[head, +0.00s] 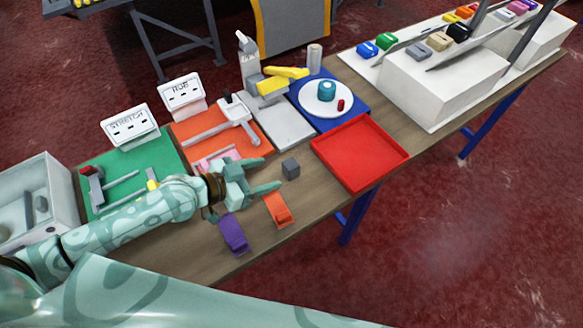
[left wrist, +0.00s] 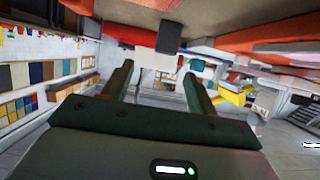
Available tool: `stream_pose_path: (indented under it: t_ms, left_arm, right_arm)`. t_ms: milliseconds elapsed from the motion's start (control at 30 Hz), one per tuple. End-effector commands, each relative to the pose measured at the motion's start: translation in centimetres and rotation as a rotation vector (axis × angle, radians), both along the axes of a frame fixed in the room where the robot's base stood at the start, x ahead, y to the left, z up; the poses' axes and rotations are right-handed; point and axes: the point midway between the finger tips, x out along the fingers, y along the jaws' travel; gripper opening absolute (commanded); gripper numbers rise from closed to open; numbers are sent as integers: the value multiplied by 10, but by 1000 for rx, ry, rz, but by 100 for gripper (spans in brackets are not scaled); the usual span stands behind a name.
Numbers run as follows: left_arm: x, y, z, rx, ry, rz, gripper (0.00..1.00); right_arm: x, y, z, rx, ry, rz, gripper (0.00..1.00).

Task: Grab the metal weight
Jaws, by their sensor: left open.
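The metal weight looks to be the small dark grey cube (head: 290,168) on the bare wood of the table, left of the red tray. My left gripper (head: 267,174) is open, its fingers pointing right toward the cube, which sits just past the fingertips and apart from them. In the left wrist view a dark block (left wrist: 168,38), likely the same cube, shows ahead of the open fingers (left wrist: 158,76). Nothing is between the fingers. My right gripper is not in view.
An orange piece (head: 278,209) and a purple piece (head: 234,234) lie near the front of the table (head: 190,262). The red tray (head: 345,172) is right of the cube. Orange mat (head: 256,140), grey plate (head: 285,125) and a blue mat (head: 343,120) with a white disc lie behind.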

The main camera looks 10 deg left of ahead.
Motion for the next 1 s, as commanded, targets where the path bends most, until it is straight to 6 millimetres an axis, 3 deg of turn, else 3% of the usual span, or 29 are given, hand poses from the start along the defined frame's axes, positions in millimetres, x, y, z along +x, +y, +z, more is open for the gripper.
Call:
stream_pose_path:
  t_ms: [533,833,867,1000]
  left_arm:
    - [53,-41,-29,-4,2,3,58]
    - [57,-45,-31,0,1,1,58]
    - [57,-45,-31,0,1,1,53]
    - [57,-45,-31,0,2,2,14]
  right_arm:
    - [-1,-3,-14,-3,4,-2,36]
    - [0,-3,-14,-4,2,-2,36]
    - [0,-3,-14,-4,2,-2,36]
    - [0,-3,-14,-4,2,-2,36]
